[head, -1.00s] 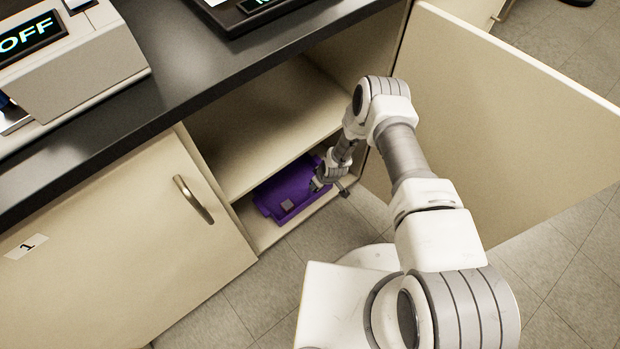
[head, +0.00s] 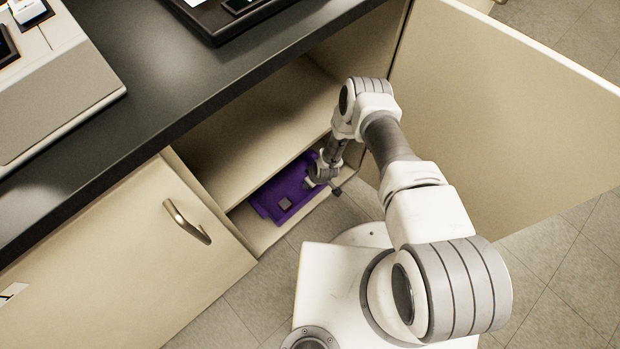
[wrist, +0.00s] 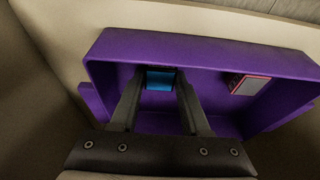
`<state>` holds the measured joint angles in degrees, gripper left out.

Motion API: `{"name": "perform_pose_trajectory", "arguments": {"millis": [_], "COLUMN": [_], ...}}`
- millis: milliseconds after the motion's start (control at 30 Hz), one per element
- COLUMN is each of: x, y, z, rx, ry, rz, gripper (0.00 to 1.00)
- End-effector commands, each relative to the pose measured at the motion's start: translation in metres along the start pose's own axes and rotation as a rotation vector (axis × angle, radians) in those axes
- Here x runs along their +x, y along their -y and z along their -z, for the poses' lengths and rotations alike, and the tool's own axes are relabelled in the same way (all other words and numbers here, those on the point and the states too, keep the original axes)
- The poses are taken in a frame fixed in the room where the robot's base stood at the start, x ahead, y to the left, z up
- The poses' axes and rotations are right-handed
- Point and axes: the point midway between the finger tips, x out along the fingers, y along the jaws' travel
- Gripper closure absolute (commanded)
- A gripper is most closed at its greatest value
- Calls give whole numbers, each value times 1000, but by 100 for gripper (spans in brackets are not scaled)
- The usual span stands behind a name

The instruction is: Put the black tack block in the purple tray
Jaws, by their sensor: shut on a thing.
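The purple tray (head: 265,205) lies on the low shelf inside the open cabinet; it also fills much of the wrist view (wrist: 200,48). My gripper (head: 316,181) is at the tray's right end in the head view. In the wrist view my gripper (wrist: 158,88) reaches into the tray, shut on a small block with a blue face and a black edge (wrist: 160,80). I take this for the black tack block. The fingers partly hide its sides, and I cannot tell whether it touches the tray floor.
A second, grey block with a red edge (wrist: 250,86) sits in the tray; in the head view it is a small grey square (head: 285,204). The upper shelf (head: 265,130) is close above. The open door (head: 500,120) stands to the right of my arm.

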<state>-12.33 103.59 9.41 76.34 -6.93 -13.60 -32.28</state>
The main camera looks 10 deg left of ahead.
Motion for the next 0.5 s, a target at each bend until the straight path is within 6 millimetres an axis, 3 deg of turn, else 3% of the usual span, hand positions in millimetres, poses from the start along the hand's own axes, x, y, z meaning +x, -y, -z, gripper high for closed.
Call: {"name": "perform_pose_trajectory", "arguments": {"millis": [433, 467, 500], "x": [8, 8, 8], "y": [2, 2, 2], "z": [-5, -5, -5], "rx": [-1, -1, -1], "ry": [-1, -1, -1], "rz": [0, 0, 0], "gripper": [100, 50, 43]}}
